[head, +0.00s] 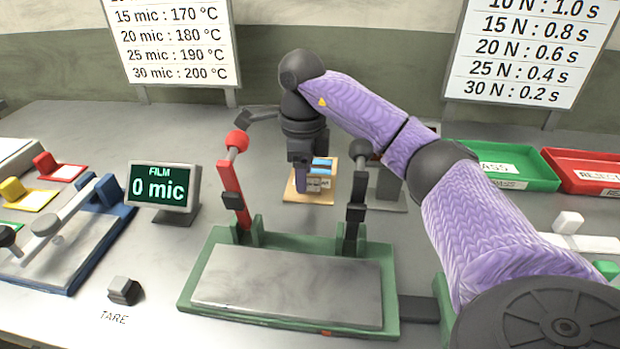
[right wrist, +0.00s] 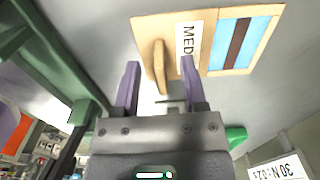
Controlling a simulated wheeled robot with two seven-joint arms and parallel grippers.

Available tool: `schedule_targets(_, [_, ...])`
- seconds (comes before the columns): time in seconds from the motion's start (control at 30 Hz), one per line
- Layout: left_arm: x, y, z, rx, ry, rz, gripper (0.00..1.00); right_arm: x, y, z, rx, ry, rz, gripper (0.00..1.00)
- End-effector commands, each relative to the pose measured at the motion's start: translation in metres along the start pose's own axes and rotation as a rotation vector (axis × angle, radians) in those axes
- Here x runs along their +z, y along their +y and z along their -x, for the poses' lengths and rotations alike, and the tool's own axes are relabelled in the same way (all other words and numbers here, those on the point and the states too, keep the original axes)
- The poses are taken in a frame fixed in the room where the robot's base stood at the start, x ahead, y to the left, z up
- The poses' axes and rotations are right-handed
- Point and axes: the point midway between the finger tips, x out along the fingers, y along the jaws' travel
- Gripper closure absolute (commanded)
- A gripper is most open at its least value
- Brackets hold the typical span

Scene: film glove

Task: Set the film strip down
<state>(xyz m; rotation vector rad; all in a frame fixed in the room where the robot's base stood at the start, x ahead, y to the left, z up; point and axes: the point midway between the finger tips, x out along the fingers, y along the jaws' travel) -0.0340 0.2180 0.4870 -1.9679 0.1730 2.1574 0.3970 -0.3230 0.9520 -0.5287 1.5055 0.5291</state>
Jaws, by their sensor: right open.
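My right gripper (head: 303,183) reaches down over a small wooden board (head: 296,197) behind the green-framed press. In the right wrist view the gripper (right wrist: 158,72) has its two purple fingers apart, with a tan upright piece (right wrist: 160,68) showing between them; I cannot tell whether either finger touches it. The wooden board (right wrist: 202,18) also shows there, with a "MED" label and a blue panel (right wrist: 232,42) crossed by a dark band. I cannot make out a separate film strip; the blue panel may or may not be it. My left gripper is not in view.
The green press (head: 388,290) with a bare metal plate stands in front, its red lever (head: 230,190) upright. A display (head: 160,187) reads "FILM 0 mic". Green (head: 545,178) and red (head: 590,175) trays stand at right. A blue-based device (head: 65,285) is at left.

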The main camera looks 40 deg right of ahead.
Motion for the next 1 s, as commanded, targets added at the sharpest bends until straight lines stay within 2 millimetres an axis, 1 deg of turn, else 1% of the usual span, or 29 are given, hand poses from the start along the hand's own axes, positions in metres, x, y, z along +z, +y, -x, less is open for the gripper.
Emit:
schedule_targets(0.03, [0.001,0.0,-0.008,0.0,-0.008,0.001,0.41,0.0,0.0,-0.014,0.002,0.004,0.0,0.46])
schedule_targets(0.1, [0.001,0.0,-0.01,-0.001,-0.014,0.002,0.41,-0.001,0.0,-0.021,0.001,0.003,-0.001,0.46])
schedule_targets(0.33, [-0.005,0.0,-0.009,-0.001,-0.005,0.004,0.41,0.0,0.0,-0.021,-0.001,0.0,0.0,0.46])
schedule_targets(0.37, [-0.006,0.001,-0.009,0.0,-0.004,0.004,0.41,0.0,0.0,-0.021,-0.001,0.0,0.0,0.5])
schedule_targets(0.4, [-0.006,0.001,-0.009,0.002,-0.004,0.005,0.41,0.0,0.0,-0.021,-0.001,0.0,0.0,0.58])
schedule_targets(0.47, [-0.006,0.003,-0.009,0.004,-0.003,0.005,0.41,0.0,0.0,-0.021,-0.001,0.0,0.0,0.71])
schedule_targets(0.5, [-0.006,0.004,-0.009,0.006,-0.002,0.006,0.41,0.0,0.0,-0.021,-0.001,0.0,0.0,0.79])
schedule_targets(0.6, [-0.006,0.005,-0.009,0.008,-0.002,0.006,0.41,0.0,0.0,-0.021,-0.001,0.0,0.0,1.0])
schedule_targets(1.0, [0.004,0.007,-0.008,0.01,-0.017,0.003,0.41,0.0,0.0,-0.019,-0.001,0.0,0.0,1.0])
